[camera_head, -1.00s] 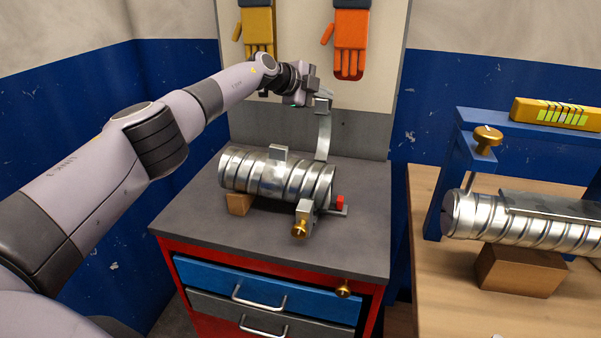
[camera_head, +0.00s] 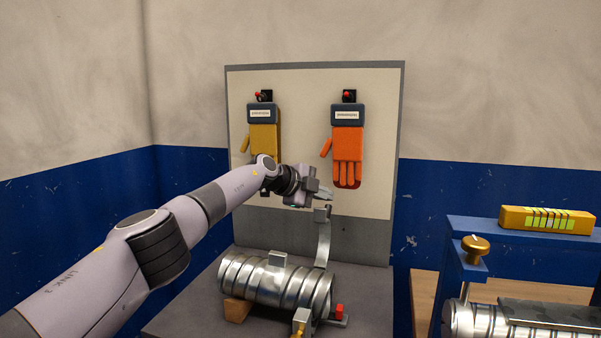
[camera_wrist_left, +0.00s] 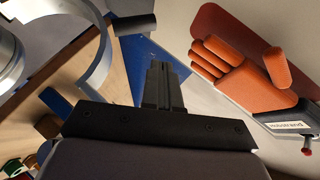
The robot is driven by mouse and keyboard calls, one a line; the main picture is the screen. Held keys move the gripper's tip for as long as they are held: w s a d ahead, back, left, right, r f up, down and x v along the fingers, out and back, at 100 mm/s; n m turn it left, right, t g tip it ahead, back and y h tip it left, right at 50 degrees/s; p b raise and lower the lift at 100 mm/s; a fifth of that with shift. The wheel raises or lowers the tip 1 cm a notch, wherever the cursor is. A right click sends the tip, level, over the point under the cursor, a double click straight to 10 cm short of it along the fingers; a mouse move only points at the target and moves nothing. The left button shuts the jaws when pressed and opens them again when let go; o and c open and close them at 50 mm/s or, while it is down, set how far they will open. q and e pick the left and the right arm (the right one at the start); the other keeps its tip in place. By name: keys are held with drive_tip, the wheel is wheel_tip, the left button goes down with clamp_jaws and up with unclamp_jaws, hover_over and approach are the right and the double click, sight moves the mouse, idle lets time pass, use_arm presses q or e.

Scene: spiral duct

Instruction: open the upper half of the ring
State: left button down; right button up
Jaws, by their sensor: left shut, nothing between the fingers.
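The upper half of the ring (camera_head: 323,242) is a curved metal band standing up, swung open, at the right end of the ribbed metal duct (camera_head: 262,281). A small block (camera_head: 322,213) sits at its free tip. It also shows in the left wrist view as a pale curved band (camera_wrist_left: 103,62) with a dark end block (camera_wrist_left: 134,24). My left gripper (camera_head: 325,194) is shut and empty, just above the tip block, seemingly apart from it. Its closed fingers (camera_wrist_left: 160,84) show in the left wrist view. My right gripper is not in view.
The duct rests on a wooden block (camera_head: 236,310) on a grey cabinet top (camera_head: 188,308). A brass knob (camera_head: 301,318) and a red piece (camera_head: 339,311) sit near the ring. A yellow glove (camera_head: 264,130) and an orange glove (camera_head: 347,150) hang behind. A blue frame (camera_head: 448,262) stands right.

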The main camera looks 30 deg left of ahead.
use_arm(q)
drive_tip(key=s+a+r+b, duration=0.2)
drive_tip(key=s+a+r, duration=0.2)
drive_tip(key=s+r, duration=0.2)
drive_tip(key=shift+s+r+b, duration=0.15)
drive_tip(key=shift+r+b, duration=0.25)
drive_tip(key=shift+r, duration=0.25)
